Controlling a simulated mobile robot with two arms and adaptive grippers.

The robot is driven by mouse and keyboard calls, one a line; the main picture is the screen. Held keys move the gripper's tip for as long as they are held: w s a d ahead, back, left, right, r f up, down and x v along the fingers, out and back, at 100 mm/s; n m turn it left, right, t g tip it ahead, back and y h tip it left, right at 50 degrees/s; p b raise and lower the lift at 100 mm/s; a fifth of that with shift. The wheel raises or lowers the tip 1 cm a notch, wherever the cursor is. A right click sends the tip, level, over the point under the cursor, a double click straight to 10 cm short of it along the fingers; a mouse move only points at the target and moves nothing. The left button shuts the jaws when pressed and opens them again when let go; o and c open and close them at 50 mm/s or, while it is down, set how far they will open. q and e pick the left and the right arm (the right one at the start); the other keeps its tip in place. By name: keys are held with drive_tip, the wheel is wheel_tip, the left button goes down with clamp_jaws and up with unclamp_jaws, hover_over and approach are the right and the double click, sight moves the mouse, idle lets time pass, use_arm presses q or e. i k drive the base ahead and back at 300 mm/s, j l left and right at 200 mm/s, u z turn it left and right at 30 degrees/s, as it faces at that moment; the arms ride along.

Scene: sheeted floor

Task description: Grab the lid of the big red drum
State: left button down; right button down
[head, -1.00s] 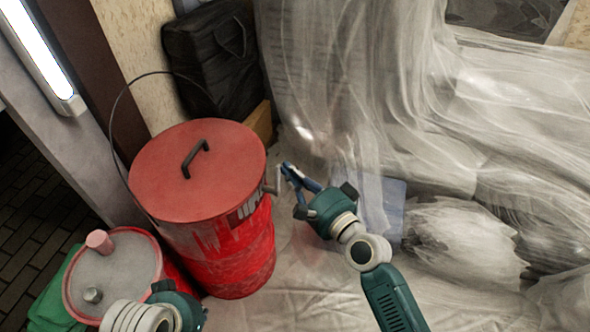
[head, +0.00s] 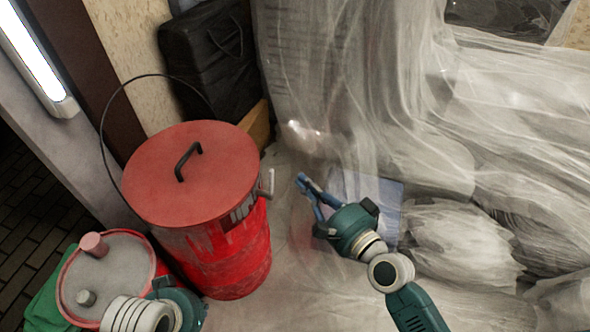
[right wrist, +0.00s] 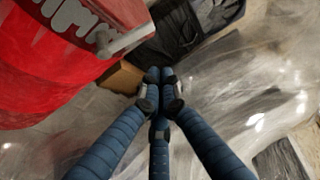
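The big red drum (head: 235,255) stands upright at the left of the head view. Its flat red lid (head: 215,185) sits on top, with a dark bar handle (head: 182,160) rising from it. My right gripper (head: 304,180) is right of the drum, apart from it, with its blue fingers converging at the tips and nothing between them. The drum's side (right wrist: 45,65) fills the upper left of the right wrist view, where the lid does not show. My left gripper (head: 180,298) is low in the head view, beside the smaller drum; its fingers are hidden.
A smaller red drum (head: 120,262) with a grey top and two caps stands front left. A thin wire hoop (head: 101,135) arches beside the big drum. A black bag (head: 205,65) stands behind it.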

sight(190, 175)
drive_tip(key=k, duration=1)
